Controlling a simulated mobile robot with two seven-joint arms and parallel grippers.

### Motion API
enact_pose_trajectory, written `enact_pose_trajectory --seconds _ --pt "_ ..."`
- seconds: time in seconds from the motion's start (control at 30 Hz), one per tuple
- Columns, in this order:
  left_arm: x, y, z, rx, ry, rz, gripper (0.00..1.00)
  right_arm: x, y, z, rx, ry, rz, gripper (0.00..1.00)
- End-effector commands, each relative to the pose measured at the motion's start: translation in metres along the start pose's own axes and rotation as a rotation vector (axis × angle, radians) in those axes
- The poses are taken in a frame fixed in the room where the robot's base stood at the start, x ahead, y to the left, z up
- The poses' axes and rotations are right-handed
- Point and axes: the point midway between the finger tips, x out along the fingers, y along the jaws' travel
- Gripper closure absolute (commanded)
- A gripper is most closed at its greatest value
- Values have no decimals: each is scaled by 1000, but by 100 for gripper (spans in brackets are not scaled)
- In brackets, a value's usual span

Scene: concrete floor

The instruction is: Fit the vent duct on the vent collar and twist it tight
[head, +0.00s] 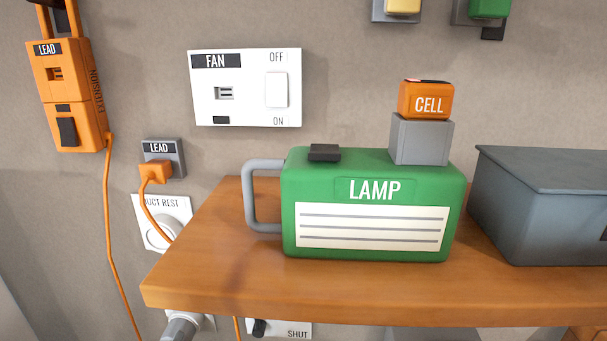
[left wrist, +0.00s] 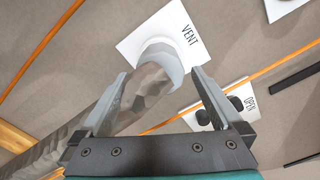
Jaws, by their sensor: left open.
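The vent plate, white and marked VENT (left wrist: 165,32), is on the wall in the left wrist view. A light grey ring (left wrist: 165,58) stands out from it; I cannot tell whether this is the vent collar or the duct's end cuff. The crinkled silver vent duct (left wrist: 145,90) runs up to this ring from the lower left. My left gripper (left wrist: 160,75) is open, with a finger on either side of the duct. In the head view a grey round part (head: 183,327) shows below the shelf, mostly cut off. My right gripper is not in view.
A plate marked OPEN (left wrist: 222,108) with a black knob is right of the duct. Orange cord runs close by. The wooden shelf (head: 200,275) bears a green lamp (head: 370,245), a grey block with an orange cell (head: 425,100), and a grey box (head: 540,210). A DUCT REST plate (head: 178,206) is left.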

Motion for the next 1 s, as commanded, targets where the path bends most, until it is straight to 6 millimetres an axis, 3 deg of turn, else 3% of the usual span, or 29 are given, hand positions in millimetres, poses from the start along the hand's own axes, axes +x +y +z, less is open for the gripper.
enact_pose_trajectory --seconds 0.6,1.0 --pt "-50 0 0 -1 0 1 0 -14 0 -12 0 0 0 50" --pt "-55 0 0 0 0 0 0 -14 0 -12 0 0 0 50"
